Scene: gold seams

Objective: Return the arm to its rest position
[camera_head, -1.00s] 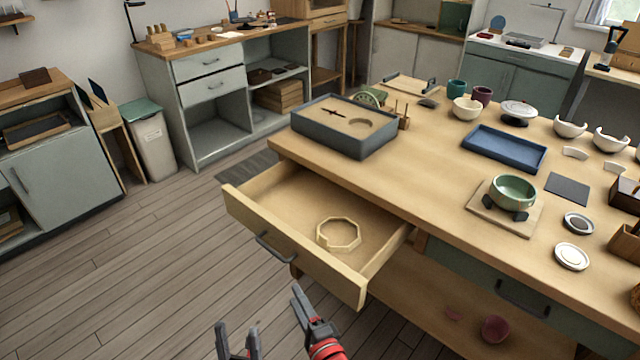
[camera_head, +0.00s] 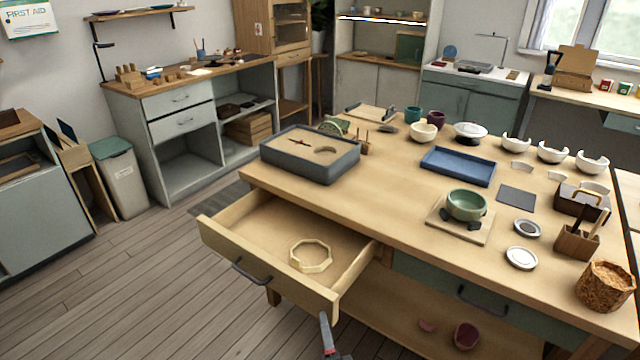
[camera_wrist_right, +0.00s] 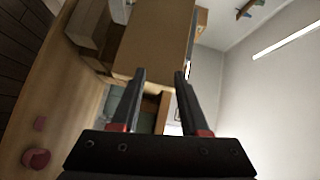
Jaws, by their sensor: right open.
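My right gripper (camera_wrist_right: 158,100) is open and empty in the right wrist view, its two dark fingers with red bases set apart. In the head view only a part of my right gripper (camera_head: 327,338) shows at the bottom edge, in front of the open drawer. The drawer (camera_head: 225,246) is pulled out of the workbench (camera_head: 385,196), and a pale octagonal ring (camera_head: 311,256) lies in it. The gripper appears apart from the drawer front. My left gripper is not in view.
On the workbench stand a grey box (camera_head: 310,166), a blue tray (camera_head: 457,166), a green bowl (camera_head: 466,204) on a board, and several white bowl pieces. A reddish bowl (camera_head: 466,335) sits on the lower shelf. The floor (camera_head: 130,290) on the left is clear.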

